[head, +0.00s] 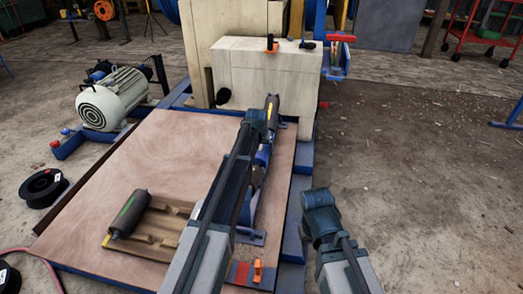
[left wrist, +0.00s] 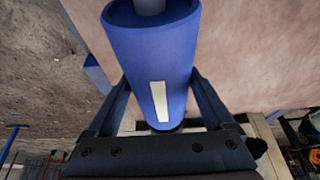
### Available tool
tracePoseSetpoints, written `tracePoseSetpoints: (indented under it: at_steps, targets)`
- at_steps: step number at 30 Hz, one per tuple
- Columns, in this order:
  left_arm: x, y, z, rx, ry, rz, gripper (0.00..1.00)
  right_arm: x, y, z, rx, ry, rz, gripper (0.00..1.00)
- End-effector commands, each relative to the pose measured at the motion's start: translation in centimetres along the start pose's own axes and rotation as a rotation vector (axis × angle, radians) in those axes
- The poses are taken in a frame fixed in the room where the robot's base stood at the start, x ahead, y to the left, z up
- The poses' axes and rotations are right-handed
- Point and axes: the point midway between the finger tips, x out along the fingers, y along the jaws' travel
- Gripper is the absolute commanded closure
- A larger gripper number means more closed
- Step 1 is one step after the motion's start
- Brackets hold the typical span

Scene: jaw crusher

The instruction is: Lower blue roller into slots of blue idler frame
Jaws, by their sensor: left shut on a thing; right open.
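The blue roller (left wrist: 150,60) fills the upper middle of the left wrist view, with a pale label on its side and a grey shaft end. My left gripper (left wrist: 160,100) is shut on it, one finger on each side. In the head view, my left arm covers much of this area; a blue part of the roller (head: 263,155) shows just right of the arm. The blue idler frame (head: 250,236) shows in part below it, on the board. Its slots are hidden, so I cannot tell whether the roller touches them. My right gripper (head: 320,205) is open and empty, right of the board.
A dark roller with a green stripe (head: 130,213) lies on a wooden cradle (head: 160,228). Another dark roller (head: 271,108) stands by the cream crusher body (head: 265,75). A motor (head: 113,97) and black spool (head: 44,187) are at left.

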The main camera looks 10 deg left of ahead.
Motion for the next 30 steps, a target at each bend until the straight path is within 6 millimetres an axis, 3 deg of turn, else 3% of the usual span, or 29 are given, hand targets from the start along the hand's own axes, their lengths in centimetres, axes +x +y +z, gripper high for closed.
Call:
tracePoseSetpoints:
  at_steps: [27, 28, 30]
  targets:
    - [1.9, 0.0, 0.7, 0.000, 0.002, 0.000, 1.00, 2.0, -0.2, -0.1, 0.000, 0.000, 0.000, 0.50]
    - [1.7, 0.0, 0.7, 0.000, 0.001, 0.000, 0.09, 1.9, -0.2, -0.1, 0.000, 0.000, 0.000, 0.50]
    - [1.7, 0.0, 0.7, 0.000, 0.001, 0.000, 0.00, 1.8, -0.2, -0.1, 0.000, 0.000, 0.000, 0.50]
